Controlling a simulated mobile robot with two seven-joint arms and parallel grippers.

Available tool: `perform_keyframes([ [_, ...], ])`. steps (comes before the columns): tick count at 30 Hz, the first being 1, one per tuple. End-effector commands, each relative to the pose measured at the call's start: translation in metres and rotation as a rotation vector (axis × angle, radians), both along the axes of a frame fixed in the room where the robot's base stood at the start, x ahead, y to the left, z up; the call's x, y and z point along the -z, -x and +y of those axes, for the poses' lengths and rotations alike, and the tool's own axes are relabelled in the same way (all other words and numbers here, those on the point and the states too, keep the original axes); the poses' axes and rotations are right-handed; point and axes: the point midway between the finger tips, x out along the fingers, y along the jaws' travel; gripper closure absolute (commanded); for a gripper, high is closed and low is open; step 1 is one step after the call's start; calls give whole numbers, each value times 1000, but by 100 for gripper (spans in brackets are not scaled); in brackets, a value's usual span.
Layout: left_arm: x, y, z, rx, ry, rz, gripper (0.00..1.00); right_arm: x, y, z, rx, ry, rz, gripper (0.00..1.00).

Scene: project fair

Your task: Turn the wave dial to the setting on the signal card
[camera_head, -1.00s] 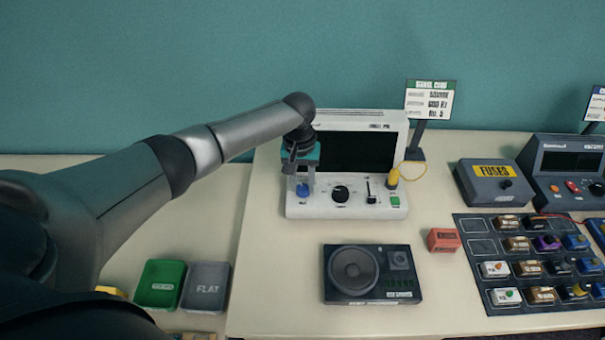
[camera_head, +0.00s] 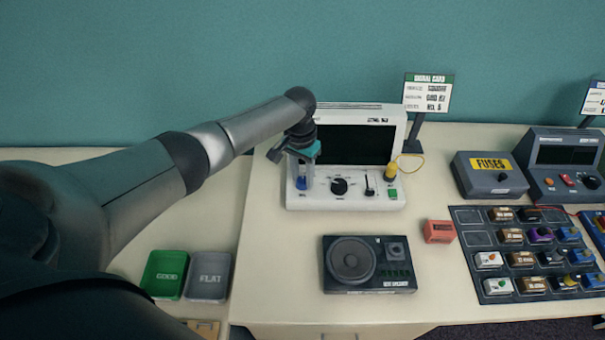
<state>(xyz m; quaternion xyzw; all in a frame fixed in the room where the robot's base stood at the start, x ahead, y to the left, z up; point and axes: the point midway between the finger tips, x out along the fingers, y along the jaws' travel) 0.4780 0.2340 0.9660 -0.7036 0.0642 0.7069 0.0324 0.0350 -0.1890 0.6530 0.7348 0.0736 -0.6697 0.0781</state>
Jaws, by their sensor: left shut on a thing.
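A white signal instrument (camera_head: 384,204) with a dark screen (camera_head: 345,145) stands at the back of the table. A blue dial (camera_head: 301,184) is at the left end of its front panel. My left gripper (camera_head: 301,181) points down over the blue dial and is shut on it, hiding part of it. A black knob (camera_head: 339,187), a black lever (camera_head: 369,183) and a green button (camera_head: 393,193) sit to its right. The signal card (camera_head: 427,93) stands on a post behind the instrument; its lines are too small to read surely. My right gripper is not in view.
A black speaker box (camera_head: 368,265) lies in front of the instrument. A red block (camera_head: 439,231), a grey fuses box (camera_head: 489,176) and a dark tray (camera_head: 474,238) of several small blocks are to the right. Green (camera_head: 164,274) and grey (camera_head: 208,276) bins are at the left.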

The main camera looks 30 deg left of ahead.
Motion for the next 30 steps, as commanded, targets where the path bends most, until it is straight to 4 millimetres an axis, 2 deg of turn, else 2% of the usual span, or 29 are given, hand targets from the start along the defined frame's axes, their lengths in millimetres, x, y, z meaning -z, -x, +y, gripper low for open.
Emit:
perform_keyframes([
  [11, -1, -1, 0, 5, 0, -3, 100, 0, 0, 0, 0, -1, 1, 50],
  [12, -1, -1, 0, 5, 0, -3, 60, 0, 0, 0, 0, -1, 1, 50],
  [18, -1, -1, 0, 5, 0, -2, 38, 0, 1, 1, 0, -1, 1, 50],
  [20, 0, -1, 0, 5, 0, -2, 32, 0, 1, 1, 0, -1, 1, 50],
  [30, -5, -1, 0, 5, 0, -2, 32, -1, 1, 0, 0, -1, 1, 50],
])
